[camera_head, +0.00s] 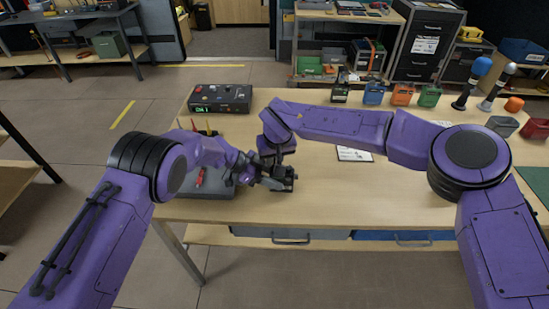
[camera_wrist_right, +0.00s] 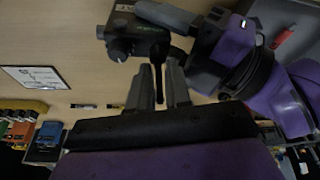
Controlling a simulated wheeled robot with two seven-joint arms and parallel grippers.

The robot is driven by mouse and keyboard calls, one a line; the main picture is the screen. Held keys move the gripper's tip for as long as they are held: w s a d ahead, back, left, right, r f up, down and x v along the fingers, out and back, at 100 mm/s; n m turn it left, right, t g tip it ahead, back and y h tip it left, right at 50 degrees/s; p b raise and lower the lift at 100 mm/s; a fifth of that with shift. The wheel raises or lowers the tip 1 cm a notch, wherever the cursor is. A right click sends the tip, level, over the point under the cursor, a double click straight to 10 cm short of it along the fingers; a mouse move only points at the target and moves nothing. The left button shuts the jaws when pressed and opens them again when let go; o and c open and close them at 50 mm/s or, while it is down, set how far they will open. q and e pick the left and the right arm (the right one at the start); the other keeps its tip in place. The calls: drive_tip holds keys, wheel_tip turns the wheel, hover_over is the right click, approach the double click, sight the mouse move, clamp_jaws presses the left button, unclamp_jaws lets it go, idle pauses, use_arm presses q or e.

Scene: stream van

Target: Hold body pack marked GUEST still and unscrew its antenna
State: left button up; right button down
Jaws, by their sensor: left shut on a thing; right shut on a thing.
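A dark body pack (camera_head: 284,178) is at the front of the table, where both arms meet. In the right wrist view the pack (camera_wrist_right: 140,38) shows a small green mark; I cannot read a name on it. My left gripper (camera_head: 270,183) is shut on the pack from the left; one of its grey fingers lies along the pack in the right wrist view. A thin black antenna (camera_wrist_right: 159,78) runs from the pack between the fingers of my right gripper (camera_wrist_right: 160,92), which is shut on it. In the head view my right wrist hides the antenna.
A grey tray (camera_head: 205,190) with a red tool (camera_head: 200,177) lies left of the pack. A control box (camera_head: 221,98) stands behind it. Several coloured packs (camera_head: 403,94) and microphones (camera_head: 473,82) line the back right. A printed card (camera_head: 353,154) lies mid-table; the front right is clear.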

drive_tip(key=c, duration=1.1)
unclamp_jaws()
drive_tip(key=shift+s+a+f, duration=0.1)
drive_tip(key=shift+c, duration=0.2)
drive_tip(key=m+h, duration=0.1)
drive_tip(key=m, duration=0.5)
drive_tip(key=shift+h, duration=0.4)
drive_tip(key=m, duration=0.3)
drive_tip(key=m+h, duration=0.1)
drive_tip(key=m, duration=0.2)
drive_tip(key=shift+g+h, duration=0.3)
drive_tip(key=shift+g, duration=0.1)
drive_tip(key=shift+d, duration=0.2)
drive_tip(key=shift+d, duration=0.15)
drive_tip(key=shift+c, duration=0.3)
